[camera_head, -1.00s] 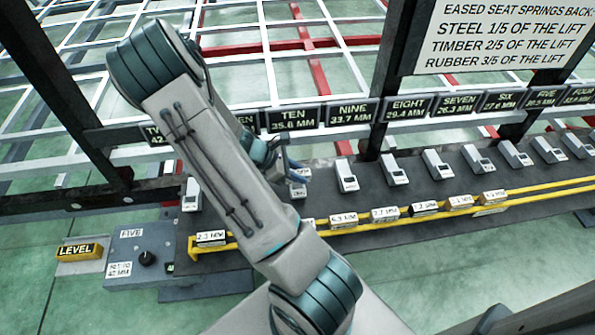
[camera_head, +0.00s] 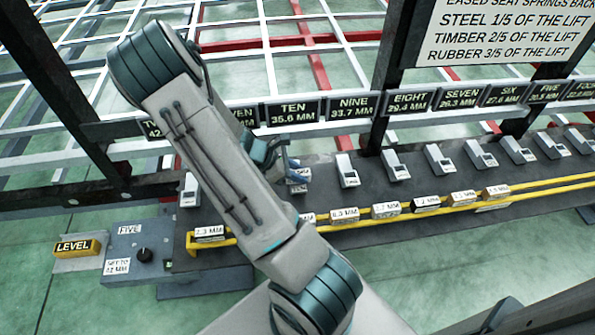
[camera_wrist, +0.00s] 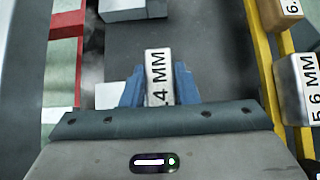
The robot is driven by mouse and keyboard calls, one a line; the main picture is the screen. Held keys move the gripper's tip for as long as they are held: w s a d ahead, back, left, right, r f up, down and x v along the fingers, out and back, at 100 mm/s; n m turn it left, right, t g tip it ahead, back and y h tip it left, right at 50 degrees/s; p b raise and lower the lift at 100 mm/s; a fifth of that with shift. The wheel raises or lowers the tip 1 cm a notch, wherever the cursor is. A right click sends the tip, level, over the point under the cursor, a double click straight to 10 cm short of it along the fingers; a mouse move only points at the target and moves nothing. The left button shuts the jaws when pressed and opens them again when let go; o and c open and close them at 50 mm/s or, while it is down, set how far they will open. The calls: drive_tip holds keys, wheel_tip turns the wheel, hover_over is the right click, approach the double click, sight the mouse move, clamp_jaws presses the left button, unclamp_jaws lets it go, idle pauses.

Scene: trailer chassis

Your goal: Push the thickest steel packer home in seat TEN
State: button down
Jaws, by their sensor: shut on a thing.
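My gripper (camera_wrist: 158,85) is shut on a pale steel packer (camera_wrist: 159,62) in the wrist view. Its blue fingers press on both sides; the label reads ".4 MM", with the leading figure hidden. In the head view my gripper (camera_head: 297,165) is low over the dark beam below the TEN sign (camera_head: 292,110), which reads 35.6 mm. A small pale labelled piece (camera_head: 298,181) shows just under the fingers. My arm and fingers largely hide seat TEN, so I cannot tell how deep the packer sits.
Pale seats stand along the beam to the right, such as one under NINE (camera_head: 347,170). Labelled packers (camera_head: 385,210) line the yellow rail (camera_head: 470,206) in front. A dark upright post (camera_head: 392,80) rises behind. A LEVEL block (camera_head: 77,247) and a knob box (camera_head: 140,254) are at the left.

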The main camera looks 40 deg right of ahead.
drive_tip(key=shift+f, duration=0.4)
drive_tip(key=c, duration=1.1)
unclamp_jaws()
drive_tip(key=shift+o, duration=0.2)
drive_tip(key=shift+r, duration=0.1)
drive_tip(key=p+v, duration=0.3)
drive_tip(key=v, duration=1)
drive_tip(key=shift+w+a+r, duration=0.15)
drive_tip(key=shift+a+r, duration=0.1)
drive_tip(key=s+a+r+m+t+y+p, duration=0.2)
drive_tip(key=s+a+r+m+p, duration=0.2)
drive_tip(key=r, duration=0.8)
drive_tip(key=s+a+r+m+t+y+p, duration=0.3)
drive_tip(key=r+p, duration=0.5)
drive_tip(key=r, duration=0.4)
drive_tip(key=s+a+r+m+t+y+p, duration=0.2)
drive_tip(key=s+a+r+m+p, duration=0.2)
drive_tip(key=r, duration=0.8)
drive_tip(key=s+a+p, duration=0.1)
drive_tip(key=a+p, duration=0.1)
drive_tip(key=a, duration=0.1)
drive_tip(key=shift+s+r+m+t+y, duration=0.3)
drive_tip(key=shift+r+m+y, duration=0.1)
